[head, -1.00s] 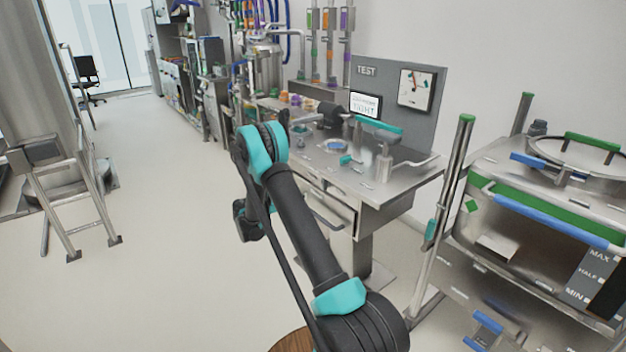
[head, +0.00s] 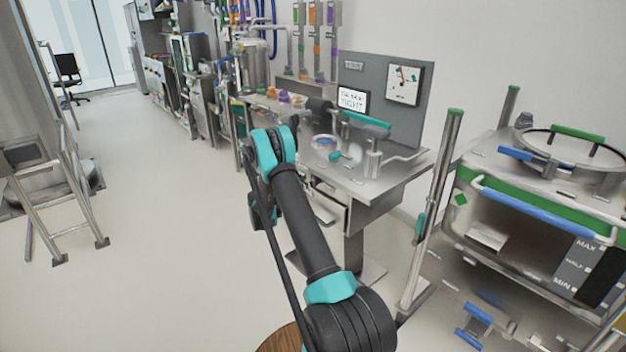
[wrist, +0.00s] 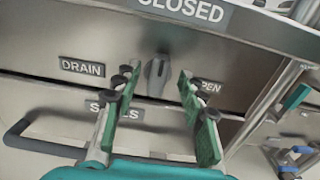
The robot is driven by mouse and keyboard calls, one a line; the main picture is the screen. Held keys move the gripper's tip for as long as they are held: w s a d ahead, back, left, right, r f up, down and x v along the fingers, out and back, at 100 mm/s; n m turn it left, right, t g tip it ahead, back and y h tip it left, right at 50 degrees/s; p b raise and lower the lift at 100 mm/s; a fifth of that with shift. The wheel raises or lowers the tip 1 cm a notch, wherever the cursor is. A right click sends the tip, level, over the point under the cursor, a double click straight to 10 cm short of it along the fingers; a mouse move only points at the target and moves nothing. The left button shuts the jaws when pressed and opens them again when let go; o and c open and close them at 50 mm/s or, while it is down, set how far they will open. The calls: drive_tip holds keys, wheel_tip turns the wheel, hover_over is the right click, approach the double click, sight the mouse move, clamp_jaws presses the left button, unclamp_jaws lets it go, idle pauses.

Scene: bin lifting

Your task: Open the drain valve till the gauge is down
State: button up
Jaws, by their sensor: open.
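The drain valve knob (wrist: 157,76) is grey, on the steel bench front in the wrist view. Its handle points up towards the CLOSED label (wrist: 185,8). A DRAIN label (wrist: 82,67) is left of it, and a partly covered OPEN label (wrist: 209,87) is on the right. My gripper (wrist: 157,80) is open, its green-padded fingers on either side of the knob in the picture, with gaps to it. Contact is not visible. The gauge (head: 404,83) hangs on the grey test board in the head view; its needle stands near the top. The head view hides my fingers.
A screen (head: 352,100) reading TIGHT stands beside the gauge. The bench top (head: 385,165) holds several fittings. A drawer handle (wrist: 40,140) juts out below the knob. A steel cart (head: 530,215) stands right of the bench.

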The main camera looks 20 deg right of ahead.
sight(313, 178)
drive_tip(key=shift+x, duration=2.3)
drive_tip(key=c, duration=0.9)
drive_tip(key=shift+s, duration=0.1)
